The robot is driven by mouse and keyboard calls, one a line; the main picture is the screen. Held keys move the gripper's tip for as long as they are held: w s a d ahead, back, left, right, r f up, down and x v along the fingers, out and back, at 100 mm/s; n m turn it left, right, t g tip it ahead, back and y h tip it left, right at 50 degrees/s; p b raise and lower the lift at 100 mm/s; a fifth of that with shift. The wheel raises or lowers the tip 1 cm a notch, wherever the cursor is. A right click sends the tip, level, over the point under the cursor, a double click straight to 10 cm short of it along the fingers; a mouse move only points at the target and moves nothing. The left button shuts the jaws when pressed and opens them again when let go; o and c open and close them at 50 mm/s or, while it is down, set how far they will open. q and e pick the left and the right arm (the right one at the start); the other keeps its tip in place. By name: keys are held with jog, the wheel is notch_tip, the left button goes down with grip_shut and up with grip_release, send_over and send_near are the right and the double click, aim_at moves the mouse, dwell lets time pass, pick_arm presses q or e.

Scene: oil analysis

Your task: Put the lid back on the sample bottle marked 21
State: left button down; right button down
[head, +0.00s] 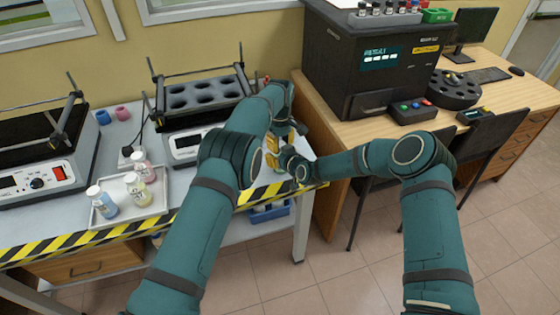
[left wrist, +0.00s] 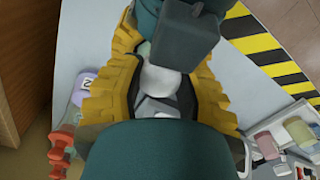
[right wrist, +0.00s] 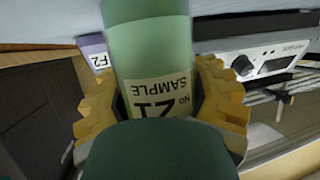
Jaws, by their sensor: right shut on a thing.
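The sample bottle marked 21 (right wrist: 150,58) is green with a pale label, upside down in the right wrist view. My right gripper (right wrist: 165,100) is shut around it, one yellow finger on each side. In the left wrist view a white lid (left wrist: 162,79) shows at the bottle's top, with a little green beside it. My left gripper (left wrist: 160,92) has its yellow fingers spread on either side of the lid, with gaps visible. Whether the lid is fully seated cannot be told. In the head view both grippers meet at the bench's right end, and my arms hide most of the bottle.
A white tray (head: 135,216) with several capped bottles stands on the left of the bench. A heating block (head: 203,97) is behind my grippers. A purple item (right wrist: 95,48) is close to the bottle. The wooden desk (head: 360,134) with a black analyser is at right.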

pick_arm(q)
jog(key=shift+m, duration=1.5)
jog(key=c, duration=0.7)
grip_release()
jog(key=shift+o, duration=0.2)
jog(key=shift+r, duration=2.3)
jog(key=shift+o, duration=0.3)
jog(key=shift+r, duration=0.1)
